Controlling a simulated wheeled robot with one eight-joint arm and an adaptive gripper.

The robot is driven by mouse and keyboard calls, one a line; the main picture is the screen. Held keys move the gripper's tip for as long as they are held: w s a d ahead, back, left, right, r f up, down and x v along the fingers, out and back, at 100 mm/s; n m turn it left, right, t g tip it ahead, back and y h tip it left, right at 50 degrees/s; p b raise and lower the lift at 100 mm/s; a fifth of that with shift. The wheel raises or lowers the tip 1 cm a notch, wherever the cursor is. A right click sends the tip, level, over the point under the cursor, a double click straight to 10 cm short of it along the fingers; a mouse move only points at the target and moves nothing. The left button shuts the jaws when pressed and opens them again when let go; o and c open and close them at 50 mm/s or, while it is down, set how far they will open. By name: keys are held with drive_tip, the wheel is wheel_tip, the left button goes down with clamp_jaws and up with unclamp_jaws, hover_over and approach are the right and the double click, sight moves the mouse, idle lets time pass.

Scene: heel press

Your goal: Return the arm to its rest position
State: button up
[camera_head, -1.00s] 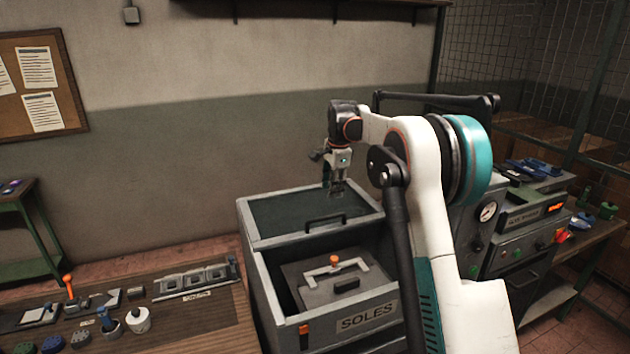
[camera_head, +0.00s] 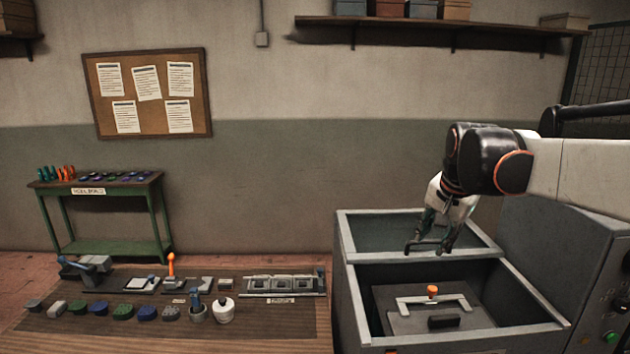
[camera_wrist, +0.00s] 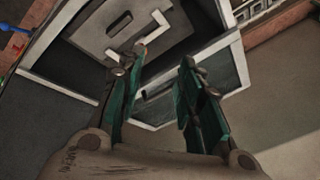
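My gripper (camera_head: 433,247) hangs above the rear part of the grey soles bin at the right of the head view. Its two fingers are spread with a gap between them, and nothing is held. In the wrist view my gripper (camera_wrist: 153,75) also shows open and empty, its green fingers apart over the bin. My arm reaches in from the right edge of the head view. A lid-like plate with a pale bracket and an orange knob (camera_head: 432,291) lies inside.
A green side table (camera_head: 105,247) stands by the wall. A grey machine (camera_head: 560,260) stands right of the bin. A shelf (camera_head: 420,27) is above.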

drive_tip(key=s+a+f+n+t+b, duration=0.1)
drive_tip(key=s+a+f+n+b, duration=0.1)
drive_tip(key=s+f, duration=0.4)
drive_tip(key=s+a+f+n+t+b, duration=0.1)
drive_tip(key=s+a+f+n+b, duration=0.1)
drive_tip(key=s+f+n+b, duration=0.2)
drive_tip(key=s+a+f+n+b, duration=0.2)
drive_tip(key=s+f, duration=0.8)
drive_tip(key=s, duration=0.6)
drive_tip(key=shift+s+a+f+n+t+b, duration=0.2)
drive_tip(key=shift+n+t+b, duration=0.2)
drive_tip(key=shift+n+b, duration=0.45)
